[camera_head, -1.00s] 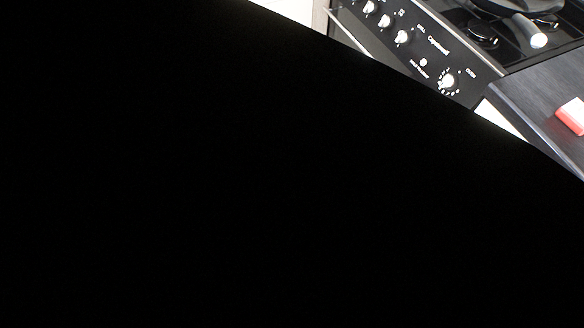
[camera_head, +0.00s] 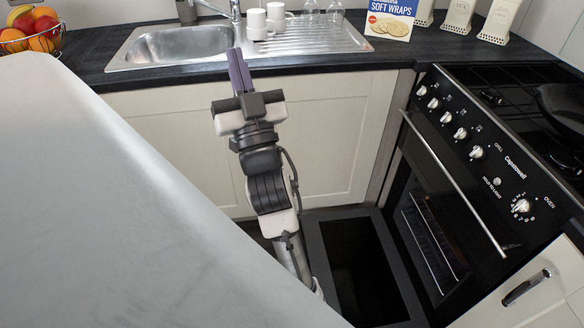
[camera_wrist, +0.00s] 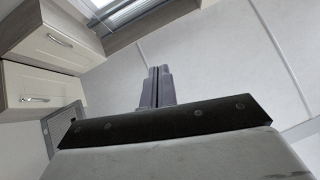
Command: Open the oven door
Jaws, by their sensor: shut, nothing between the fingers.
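The black oven (camera_head: 470,180) stands at the right of the head view, with a control panel of white knobs. A long silver handle bar (camera_head: 452,178) runs across its front under the knobs. Wire racks (camera_head: 433,235) show below the bar. My gripper (camera_head: 238,68) points up in front of the sink cupboards, left of the oven and well apart from the handle. Its purple fingers are together and empty, as the wrist view (camera_wrist: 158,80) also shows. A dark framed panel (camera_head: 318,255) lies low beside the oven front; I cannot tell whether it is a door.
A dark worktop (camera_head: 340,72) with a steel sink (camera_head: 180,45) runs behind my gripper, above cream cupboards (camera_head: 335,130). A cream drawer with a dark handle (camera_head: 527,287) is at lower right. A large pale surface (camera_head: 130,220) fills the left.

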